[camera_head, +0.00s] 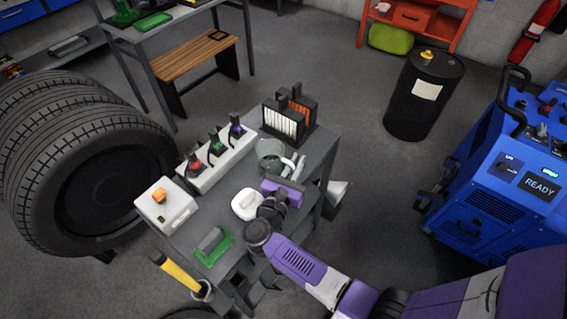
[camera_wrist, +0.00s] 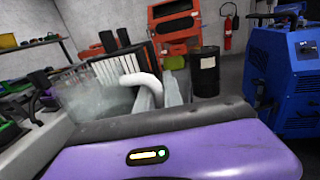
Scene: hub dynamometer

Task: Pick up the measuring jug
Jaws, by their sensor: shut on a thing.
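The measuring jug (camera_head: 270,152) is a clear, greyish vessel near the far right end of the grey workbench (camera_head: 232,208). In the wrist view the jug (camera_wrist: 92,95) fills the left side, with a pale curved handle (camera_wrist: 140,80) towards the fingers. My gripper (camera_head: 291,166) reaches over the bench from the near right, its fingers at the handle side. The fingers (camera_wrist: 160,92) are shut on the jug's handle. The exact contact is partly hidden by the purple gripper body. I cannot tell whether the jug's base touches the bench.
A rack with upright plates (camera_head: 289,115) stands just behind the jug. A white block with coloured levers (camera_head: 216,155), a white rounded item (camera_head: 246,204), a box with an orange knob (camera_head: 166,205) and a green-based block (camera_head: 213,246) share the bench. A black drum (camera_head: 425,95) stands beyond.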

